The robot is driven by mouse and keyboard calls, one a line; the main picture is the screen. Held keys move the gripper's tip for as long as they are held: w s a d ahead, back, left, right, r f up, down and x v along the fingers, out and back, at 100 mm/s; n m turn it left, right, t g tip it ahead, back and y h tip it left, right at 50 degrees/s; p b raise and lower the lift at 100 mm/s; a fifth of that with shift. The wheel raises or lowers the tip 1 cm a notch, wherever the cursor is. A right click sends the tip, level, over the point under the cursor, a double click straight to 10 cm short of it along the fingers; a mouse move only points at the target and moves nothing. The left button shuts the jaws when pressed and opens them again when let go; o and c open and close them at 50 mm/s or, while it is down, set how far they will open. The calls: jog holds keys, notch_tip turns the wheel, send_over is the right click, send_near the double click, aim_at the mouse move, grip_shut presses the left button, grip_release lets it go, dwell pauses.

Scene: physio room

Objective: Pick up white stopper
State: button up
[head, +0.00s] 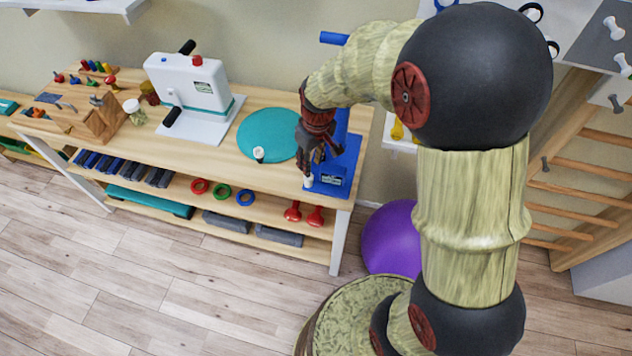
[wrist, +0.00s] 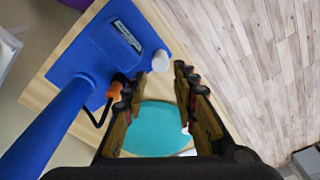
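A small white cylinder (wrist: 160,62), which looks like the white stopper, stands at the table's front edge beside the blue base of a device. It also shows in the head view (head: 308,182), just under my gripper (head: 309,165). In the wrist view my gripper (wrist: 155,80) is open, its fingers apart, and the cylinder shows just beyond the gap between the fingertips. I see nothing held. A second small white piece (head: 259,154) with a dark part is at the front rim of the teal disc; I cannot tell for certain which piece is the stopper.
The blue device (head: 338,170) stands close beside my gripper, with an orange-and-black part (wrist: 114,90) near one finger. The teal disc (head: 268,134) lies to the left on the wooden table (head: 200,150). A white machine (head: 190,85) stands further left. A purple ball (head: 392,238) is right of the table.

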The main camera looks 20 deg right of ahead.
aim_at(309, 179)
jog(key=shift+w+a+f, duration=0.15)
jog(key=shift+w+f, duration=0.05)
jog(key=shift+f, duration=0.15)
jog(key=shift+f+b, duration=0.4)
jog(key=shift+f, duration=0.45)
jog(key=f, duration=0.2)
jog(key=f+b, duration=0.1)
jog(key=f, duration=0.2)
jog(key=shift+w+a+f+b, duration=0.1)
jog(key=shift+w+f+b, duration=0.2)
jog(key=shift+w+b, duration=0.1)
jog(key=shift+c, duration=1.2)
jog(key=c, duration=0.4)
jog(key=shift+o, duration=0.2)
